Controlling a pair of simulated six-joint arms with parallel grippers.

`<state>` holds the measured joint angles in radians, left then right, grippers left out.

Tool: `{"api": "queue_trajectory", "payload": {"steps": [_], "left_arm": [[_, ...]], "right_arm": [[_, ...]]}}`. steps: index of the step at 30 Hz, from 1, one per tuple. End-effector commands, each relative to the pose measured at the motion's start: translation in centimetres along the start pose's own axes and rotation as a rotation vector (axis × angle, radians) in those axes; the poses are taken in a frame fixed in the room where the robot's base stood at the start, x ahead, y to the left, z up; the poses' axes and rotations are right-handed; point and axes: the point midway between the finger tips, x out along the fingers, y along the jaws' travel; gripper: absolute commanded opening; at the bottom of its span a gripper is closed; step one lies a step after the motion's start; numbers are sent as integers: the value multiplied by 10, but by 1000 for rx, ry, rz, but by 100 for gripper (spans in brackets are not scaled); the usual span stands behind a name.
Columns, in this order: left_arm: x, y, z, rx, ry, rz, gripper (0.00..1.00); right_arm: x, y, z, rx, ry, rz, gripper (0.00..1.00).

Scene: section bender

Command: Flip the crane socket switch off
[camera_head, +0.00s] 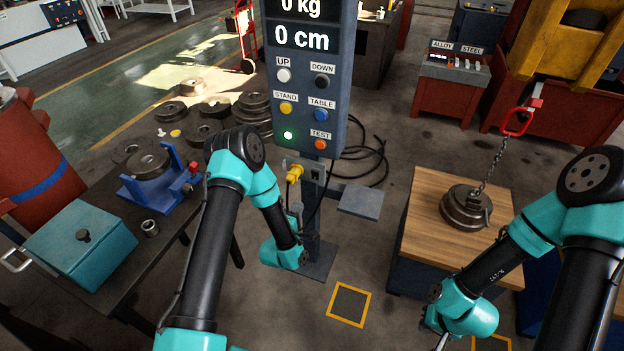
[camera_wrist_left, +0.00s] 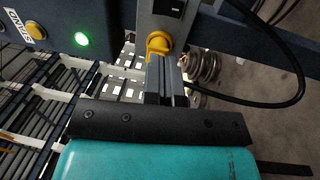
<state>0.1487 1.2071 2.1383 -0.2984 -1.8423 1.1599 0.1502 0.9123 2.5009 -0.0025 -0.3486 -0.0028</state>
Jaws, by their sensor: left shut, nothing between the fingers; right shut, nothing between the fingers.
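The crane socket (camera_head: 306,172) is a grey plate on the post below the control panel. A yellow plug (camera_head: 294,174) sits in it, with a black switch (camera_head: 318,175) to its right. In the left wrist view, the yellow plug (camera_wrist_left: 158,44) is just beyond my fingertips and the dark switch (camera_wrist_left: 172,7) is at the top edge. My left gripper (camera_head: 297,208) is shut and empty, just below the plug; I cannot tell whether it touches. It also shows in the left wrist view (camera_wrist_left: 166,62). My right gripper (camera_head: 442,341) is shut, partly hidden at the bottom edge.
The control panel (camera_head: 304,80) hangs above the socket, its green light lit. A black cable runs down beside the post. A wooden-topped table (camera_head: 425,215) with a weight on a chain (camera_head: 466,207) stands right. A workbench with a teal box (camera_head: 80,245) stands left.

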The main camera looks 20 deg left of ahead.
Motion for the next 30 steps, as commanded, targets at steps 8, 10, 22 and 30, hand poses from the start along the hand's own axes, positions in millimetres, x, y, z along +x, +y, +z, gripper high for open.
{"api": "queue_trajectory", "payload": {"steps": [8,10,22,30], "left_arm": [[0,0,0,-4,1,5,0],[0,0,0,-3,1,4,0],[37,1,0,-1,1,7,0],[83,1,0,-1,1,6,0]], "right_arm": [[0,0,0,0,0,0,0],[0,0,0,0,0,0,0],[0,0,0,0,0,0,0],[0,0,0,0,0,0,0]]}}
